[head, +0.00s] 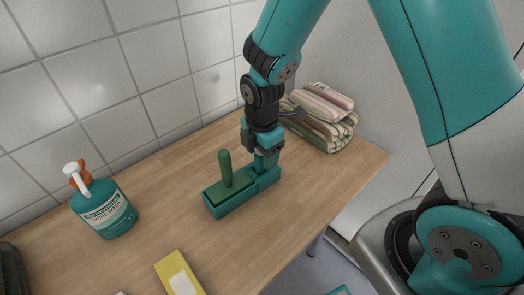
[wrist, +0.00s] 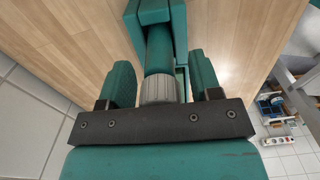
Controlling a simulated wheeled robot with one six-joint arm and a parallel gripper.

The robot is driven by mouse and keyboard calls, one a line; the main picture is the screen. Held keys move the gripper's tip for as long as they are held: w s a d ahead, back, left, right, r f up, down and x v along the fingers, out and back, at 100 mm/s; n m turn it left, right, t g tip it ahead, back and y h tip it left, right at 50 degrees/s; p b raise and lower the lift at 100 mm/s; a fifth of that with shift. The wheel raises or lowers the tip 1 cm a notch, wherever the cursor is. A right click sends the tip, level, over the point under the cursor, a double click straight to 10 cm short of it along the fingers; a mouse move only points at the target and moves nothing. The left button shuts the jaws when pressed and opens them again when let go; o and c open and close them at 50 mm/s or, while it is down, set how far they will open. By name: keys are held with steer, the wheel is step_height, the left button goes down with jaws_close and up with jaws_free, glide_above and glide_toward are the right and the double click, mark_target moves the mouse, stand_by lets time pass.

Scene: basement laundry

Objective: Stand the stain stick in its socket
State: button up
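The stain stick (head: 265,160) is a teal rod with a grey ribbed collar. In the head view it stands upright at the right end of a teal holder (head: 228,207), its lower end at the socket. In the wrist view the stick (wrist: 160,50) runs from the collar to the holder's square teal frame (wrist: 131,22). How deep it sits is hidden. My gripper (head: 263,145) is directly above the holder's right end. In the wrist view its two fingers (wrist: 160,75) are either side of the stick, apparently with gaps, so it looks open around it.
A dark green upright handle (head: 225,168) rises from the holder's left part. A teal spray bottle (head: 104,211) stands left near the tiled wall. A yellow item (head: 178,272) lies in front. Folded striped cloths (head: 325,117) lie behind right. The wooden table (head: 310,195) is clear right of the holder.

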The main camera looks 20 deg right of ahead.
steer(key=shift+r, duration=0.1)
step_height(320, 180, up, 12)
steer(key=shift+f+p, duration=0.1)
steer(key=shift+p, duration=0.25)
steer(key=s+a+r+m+y, duration=0.2)
steer(key=s+r+m, duration=0.3)
steer(key=s+m, duration=0.2)
steer(key=s+a+r+m+y, duration=0.2)
steer(key=s+r+m, duration=0.3)
steer(key=s, duration=0.6)
steer(key=shift+s+a+m, duration=0.3)
steer(key=shift+m, duration=0.6)
steer(key=shift+r, duration=0.15)
step_height(320, 180, up, 4)
steer(key=p, duration=0.4)
steer(key=shift+c, duration=0.2)
